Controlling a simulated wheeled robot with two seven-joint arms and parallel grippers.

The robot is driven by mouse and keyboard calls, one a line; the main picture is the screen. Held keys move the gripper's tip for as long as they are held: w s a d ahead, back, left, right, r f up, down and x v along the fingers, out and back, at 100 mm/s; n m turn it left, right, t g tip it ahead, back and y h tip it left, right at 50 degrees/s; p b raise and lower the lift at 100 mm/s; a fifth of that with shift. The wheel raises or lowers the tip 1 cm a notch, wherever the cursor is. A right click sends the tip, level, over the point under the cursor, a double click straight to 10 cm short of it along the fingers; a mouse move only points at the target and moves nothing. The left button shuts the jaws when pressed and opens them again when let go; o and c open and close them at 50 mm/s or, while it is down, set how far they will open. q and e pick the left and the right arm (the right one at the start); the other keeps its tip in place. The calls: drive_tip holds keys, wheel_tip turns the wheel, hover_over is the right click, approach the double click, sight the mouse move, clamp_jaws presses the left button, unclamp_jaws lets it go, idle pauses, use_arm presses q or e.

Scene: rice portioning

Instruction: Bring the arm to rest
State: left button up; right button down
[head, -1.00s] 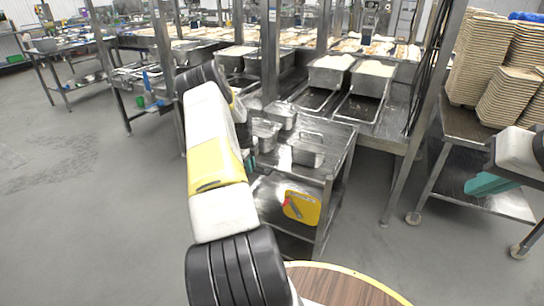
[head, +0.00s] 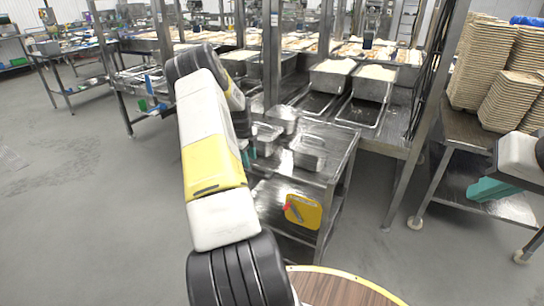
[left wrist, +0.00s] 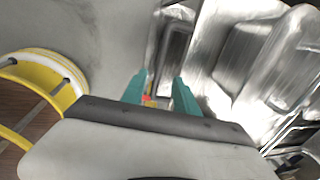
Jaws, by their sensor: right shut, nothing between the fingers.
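My left arm reaches forward over the floor beside a steel cart (head: 345,160). My left gripper (head: 247,155) is mostly hidden behind its own forearm in the head view. In the left wrist view its two teal fingers (left wrist: 162,88) stand apart with nothing held between them, above the cart side. My right gripper (head: 495,189) is at the right edge of the head view, shut and empty, in front of the rolling table with stacked trays.
Steel pans (head: 309,153) stand on the cart top, and a yellow board (head: 303,211) is at its lower side. Large rice tubs (head: 373,83) sit on the bench behind. Stacked tan trays (head: 482,60) are at right. Floor at left is clear.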

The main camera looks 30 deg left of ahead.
use_arm(q)
drive_tip(key=shift+s+r, duration=0.15)
drive_tip(key=shift+r, duration=0.35)
drive_tip(key=s+d+r+n+t, duration=0.1)
drive_tip(key=s+d+r+n, duration=0.25)
drive_tip(key=d+r, duration=0.75)
drive_tip(key=s+d+r+n+t, duration=0.1)
drive_tip(key=s+d+r+n, duration=0.25)
drive_tip(key=d+r, duration=0.75)
drive_tip(key=s+d+r+n, duration=0.3)
drive_tip(key=s+d, duration=0.1)
drive_tip(key=s, duration=0.4)
drive_tip(key=s+d+r+n+t+h, duration=0.1)
drive_tip(key=s+d+r+n, duration=0.2)
drive_tip(key=s, duration=0.5)
drive_tip(key=s+d+r+n+t+h, duration=0.1)
drive_tip(key=s+d+r+n, duration=0.3)
drive_tip(key=s, duration=0.5)
drive_tip(key=shift+d+n, duration=0.4)
drive_tip(key=shift+d, duration=0.65)
